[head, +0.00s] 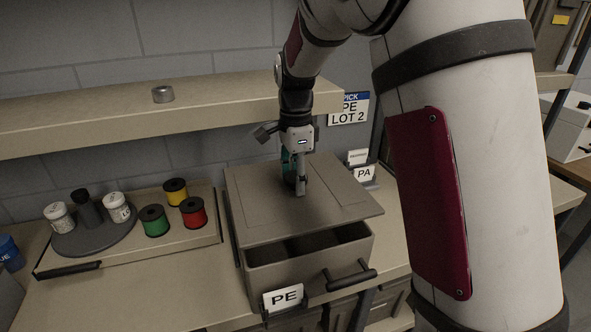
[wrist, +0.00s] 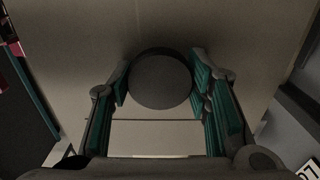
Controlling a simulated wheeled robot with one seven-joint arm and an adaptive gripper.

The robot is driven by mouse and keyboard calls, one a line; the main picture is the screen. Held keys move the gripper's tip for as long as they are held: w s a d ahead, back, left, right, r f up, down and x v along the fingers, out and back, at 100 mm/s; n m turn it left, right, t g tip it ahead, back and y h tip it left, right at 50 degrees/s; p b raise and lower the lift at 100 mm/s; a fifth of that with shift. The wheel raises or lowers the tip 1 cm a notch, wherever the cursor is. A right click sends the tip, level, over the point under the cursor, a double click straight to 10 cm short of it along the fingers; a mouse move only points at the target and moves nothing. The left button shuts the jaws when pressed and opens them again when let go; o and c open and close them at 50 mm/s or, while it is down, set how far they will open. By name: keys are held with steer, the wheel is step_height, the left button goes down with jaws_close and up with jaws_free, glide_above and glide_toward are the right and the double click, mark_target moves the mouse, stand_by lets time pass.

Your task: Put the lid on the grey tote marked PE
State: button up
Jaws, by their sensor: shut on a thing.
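The grey tote (head: 285,268) with a PE label (head: 283,298) stands on the bench, a dark handle on its front. A flat grey lid (head: 330,206) is over the tote, set back from its front. A dark strip of the tote's inside shows between the lid's front edge and the front wall. I cannot tell whether the lid touches the rim. My gripper (head: 297,184) points down at the lid's middle. In the wrist view its green pads are shut on the lid's round knob (wrist: 160,82). The tote's back rim is hidden.
A tray (head: 205,237) at left holds a round stand (head: 95,236) with jars and several coloured spools (head: 192,212). A shelf (head: 215,118) with a small metal tin (head: 162,94) runs behind. A PA label (head: 364,174) shows behind the lid at right.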

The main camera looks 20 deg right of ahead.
steer(key=shift+f, duration=2.15)
steer(key=shift+f, duration=1.05)
steer(key=o, duration=1.4)
steer(key=shift+o, duration=0.2)
steer(key=shift+r, duration=0.15)
steer(key=shift+r+p, duration=0.7)
steer(key=shift+r, duration=2.2)
steer(key=shift+r, duration=0.1)
